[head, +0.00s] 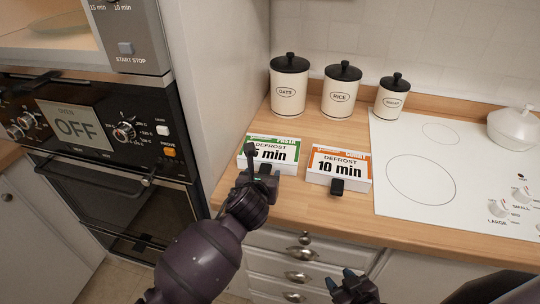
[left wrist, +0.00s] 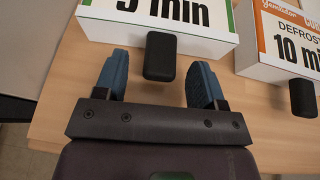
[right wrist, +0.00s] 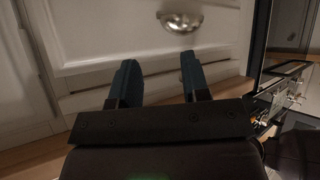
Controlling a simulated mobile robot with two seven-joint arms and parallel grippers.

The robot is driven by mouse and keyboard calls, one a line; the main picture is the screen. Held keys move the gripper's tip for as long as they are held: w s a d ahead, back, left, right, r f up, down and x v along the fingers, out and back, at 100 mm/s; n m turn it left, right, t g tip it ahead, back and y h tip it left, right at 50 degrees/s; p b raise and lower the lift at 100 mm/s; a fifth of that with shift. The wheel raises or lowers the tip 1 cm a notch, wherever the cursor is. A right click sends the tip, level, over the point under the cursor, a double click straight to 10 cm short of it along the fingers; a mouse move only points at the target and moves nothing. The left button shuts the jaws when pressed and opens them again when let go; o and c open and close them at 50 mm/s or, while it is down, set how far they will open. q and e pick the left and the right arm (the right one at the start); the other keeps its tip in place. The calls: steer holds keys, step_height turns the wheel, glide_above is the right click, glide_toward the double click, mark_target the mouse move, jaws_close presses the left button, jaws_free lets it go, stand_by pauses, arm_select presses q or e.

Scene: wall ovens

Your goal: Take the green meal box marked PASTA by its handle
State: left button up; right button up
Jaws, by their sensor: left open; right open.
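The green meal box (head: 287,143) marked PASTA lies on the wooden counter, partly hidden behind my left gripper. In the left wrist view the box (left wrist: 165,30) shows "min" and a green edge. Its black handle (left wrist: 160,56) sticks out toward me between the open fingers of my left gripper (left wrist: 160,82). The fingertips are on either side of the handle, with gaps on both sides. In the head view my left gripper (head: 262,174) is right in front of the box. My right gripper (head: 348,284) is open and empty, low in front of the drawers.
An orange meal box (head: 338,167) with a black handle lies to the right of the green one. Several canisters (head: 340,92) stand behind, and a white hob (head: 415,180) is at the right. A wall oven (head: 100,130) is at the left, white drawers (head: 290,262) below the counter.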

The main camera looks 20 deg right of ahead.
arm_select(q)
steer(key=shift+w+d+f, duration=0.1)
steer(key=shift+w+f, duration=0.1)
steer(key=shift+w, duration=0.05)
steer(key=shift+r, duration=0.1)
jaws_close()
